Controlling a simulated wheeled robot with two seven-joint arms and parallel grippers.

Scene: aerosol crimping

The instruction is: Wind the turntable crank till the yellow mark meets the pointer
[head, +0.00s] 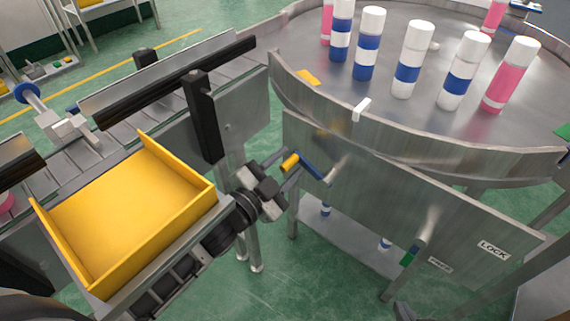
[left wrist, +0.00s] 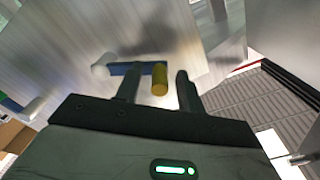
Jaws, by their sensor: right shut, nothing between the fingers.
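The turntable (head: 440,110) is a round metal disc with a raised rim. The yellow mark (head: 308,78) lies on the disc near its rim, to the left of the white pointer (head: 362,108) and apart from it. The crank (head: 315,168) has a blue arm and a yellow handle (head: 290,162) on the front panel. My left gripper (head: 285,170) is open at the handle. In the left wrist view the handle (left wrist: 160,78) stands between its fingers, with gaps on both sides. Only a dark part of my right gripper (head: 404,311) shows at the bottom edge.
Several white-and-blue and pink cans (head: 408,65) stand on the turntable. A yellow tray (head: 135,205) and conveyor (head: 80,150) lie left of the crank, close to my left arm.

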